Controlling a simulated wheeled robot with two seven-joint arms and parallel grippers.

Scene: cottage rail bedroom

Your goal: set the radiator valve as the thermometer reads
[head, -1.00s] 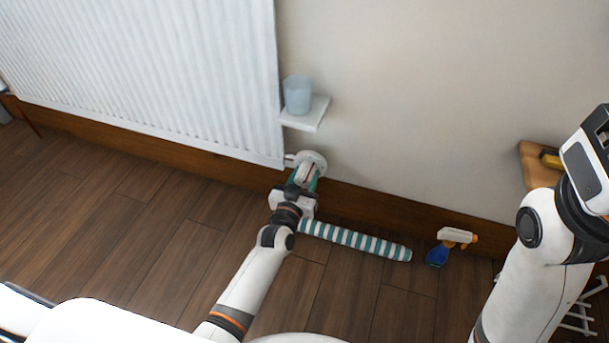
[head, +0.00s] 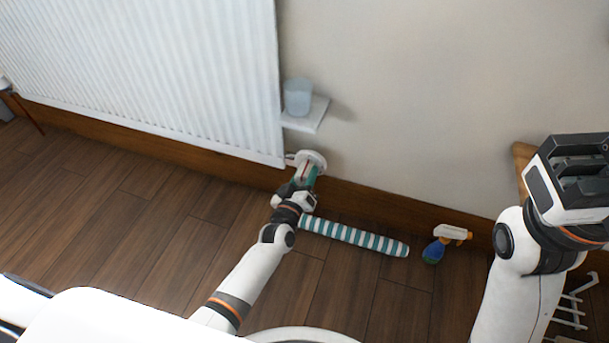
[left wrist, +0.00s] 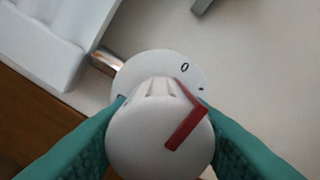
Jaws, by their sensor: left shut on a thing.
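The white radiator valve knob (left wrist: 150,140) has a red pointer stripe across its face and down its side. In the head view the valve (head: 317,160) sits at the radiator's lower right corner. My right gripper (head: 580,165) is raised at the right, its jaws unclear. No thermometer is visible.
The white radiator (head: 150,75) fills the upper left. A small wall shelf (head: 311,118) with a translucent cup (head: 298,96) is above the valve. A striped roll (head: 355,237) and a spray bottle (head: 436,250) are on the floor by the skirting.

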